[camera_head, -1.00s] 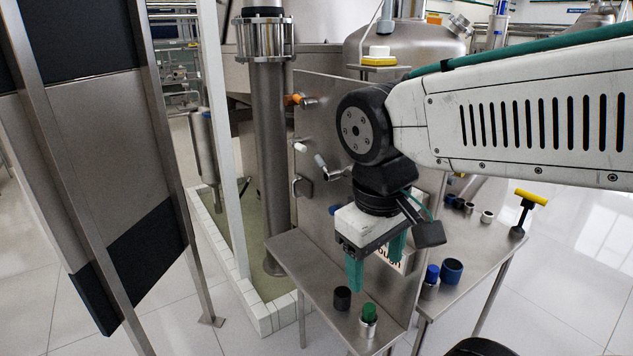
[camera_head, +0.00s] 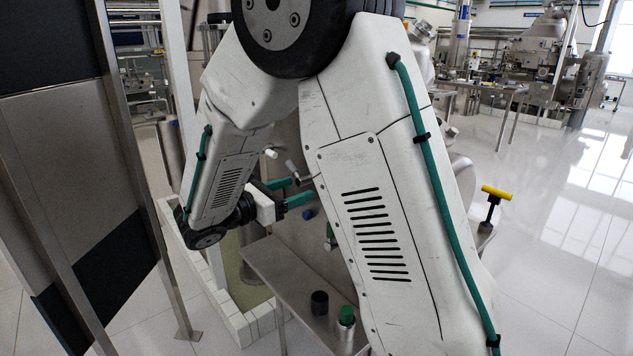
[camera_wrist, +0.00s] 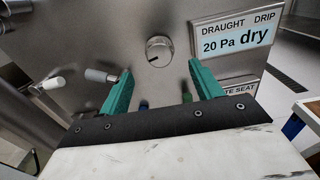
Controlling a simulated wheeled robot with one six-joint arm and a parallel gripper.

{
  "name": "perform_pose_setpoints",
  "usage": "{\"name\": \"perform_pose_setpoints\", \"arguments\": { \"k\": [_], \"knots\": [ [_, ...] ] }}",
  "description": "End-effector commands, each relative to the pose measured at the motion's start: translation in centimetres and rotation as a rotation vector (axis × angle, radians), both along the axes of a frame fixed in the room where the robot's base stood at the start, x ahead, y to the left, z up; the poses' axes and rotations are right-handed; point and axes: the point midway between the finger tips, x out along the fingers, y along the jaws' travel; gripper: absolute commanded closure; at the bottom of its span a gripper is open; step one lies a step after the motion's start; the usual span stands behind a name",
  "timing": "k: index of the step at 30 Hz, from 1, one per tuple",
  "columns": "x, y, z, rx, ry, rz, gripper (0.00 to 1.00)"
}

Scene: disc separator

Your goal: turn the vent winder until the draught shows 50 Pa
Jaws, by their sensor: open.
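In the wrist view a round metal knob (camera_wrist: 159,50) with a dark pointer line sits on the steel panel; it may be the vent winder, but I see no label on it. The display (camera_wrist: 238,36) to its right reads DRAUGHT 20 Pa and DRIP dry. My gripper (camera_wrist: 160,67) is open and empty, with one teal finger to each side below the knob, apart from it as far as I can tell. In the head view my gripper (camera_head: 303,189) points at the panel, and my arm hides the knob and display.
Left of the knob, a grey-handled lever (camera_wrist: 98,76) and a white-handled lever (camera_wrist: 52,83) stick out of the panel close to my left finger. A steel shelf (camera_head: 280,283) below carries a dark cup (camera_head: 319,302) and a green-topped piece (camera_head: 346,314).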

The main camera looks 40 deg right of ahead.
Motion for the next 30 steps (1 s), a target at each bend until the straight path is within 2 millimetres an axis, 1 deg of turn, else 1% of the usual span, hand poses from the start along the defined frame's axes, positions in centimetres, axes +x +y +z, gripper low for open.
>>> {"name": "perform_pose_setpoints", "arguments": {
  "k": [2,12,15,19,26,27,29,30],
  "knots": [
    [0.2,-0.6,-0.1,-0.008,0.007,0.004,0.35],
    [0.3,-5.8,0.0,-0.006,0.005,0.002,0.35],
    [0.4,-6.8,0.0,-0.007,0.005,0.003,0.35],
    [0.4,-7.5,0.0,-0.005,0.005,0.004,0.35],
    [0.4,-7.6,0.0,-0.005,0.005,0.005,0.35],
    [0.4,-7.6,0.0,-0.005,0.005,0.005,0.41],
    [0.4,-7.6,0.0,-0.005,0.005,0.005,0.58],
    [0.4,-7.6,0.0,-0.005,0.005,0.005,0.69]
  ]
}}
